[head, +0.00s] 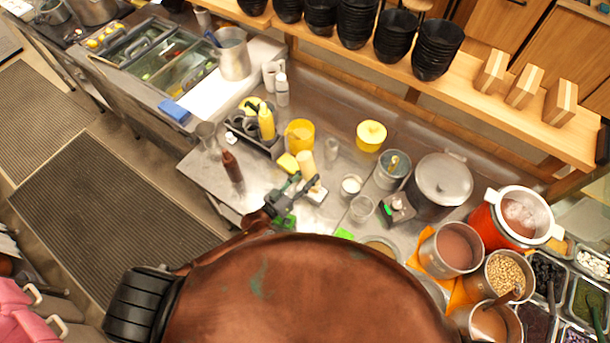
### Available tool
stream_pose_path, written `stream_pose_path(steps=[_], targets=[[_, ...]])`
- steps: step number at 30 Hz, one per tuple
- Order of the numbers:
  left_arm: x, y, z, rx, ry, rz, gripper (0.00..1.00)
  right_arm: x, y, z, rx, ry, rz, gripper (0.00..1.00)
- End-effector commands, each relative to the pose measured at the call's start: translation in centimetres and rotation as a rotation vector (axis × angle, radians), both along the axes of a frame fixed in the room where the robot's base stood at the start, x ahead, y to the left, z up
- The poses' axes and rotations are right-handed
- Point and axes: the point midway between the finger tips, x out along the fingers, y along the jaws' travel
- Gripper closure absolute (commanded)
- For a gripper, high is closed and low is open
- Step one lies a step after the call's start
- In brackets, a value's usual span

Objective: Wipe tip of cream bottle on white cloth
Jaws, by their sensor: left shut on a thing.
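My left gripper (300,186) reaches in over the steel counter from the lower left. It is shut on a pale cream bottle (305,160), which stands out beyond the fingertips. A small white cloth (318,196) lies on the counter beside the fingers, partly covered by them. I cannot tell whether the bottle's tip touches the cloth. My right gripper is not in view.
A brown sauce bottle (232,166) stands left of the gripper. A yellow cup (299,134) and a rack with a yellow bottle (266,122) are behind. A white-topped cup (350,186) and a lidded pot (440,184) stand to the right.

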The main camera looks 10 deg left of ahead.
Motion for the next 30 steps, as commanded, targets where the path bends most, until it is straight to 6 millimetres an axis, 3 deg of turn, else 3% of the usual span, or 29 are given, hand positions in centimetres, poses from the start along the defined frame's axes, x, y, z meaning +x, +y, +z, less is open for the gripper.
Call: stream_pose_path(steps=[8,30], targets=[[-0.1,-0.1,0.1,0.001,0.005,-0.002,0.68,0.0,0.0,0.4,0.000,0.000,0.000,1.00],[0.0,0.0,6.2,-0.001,0.000,0.000,0.68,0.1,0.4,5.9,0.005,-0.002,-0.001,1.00]])
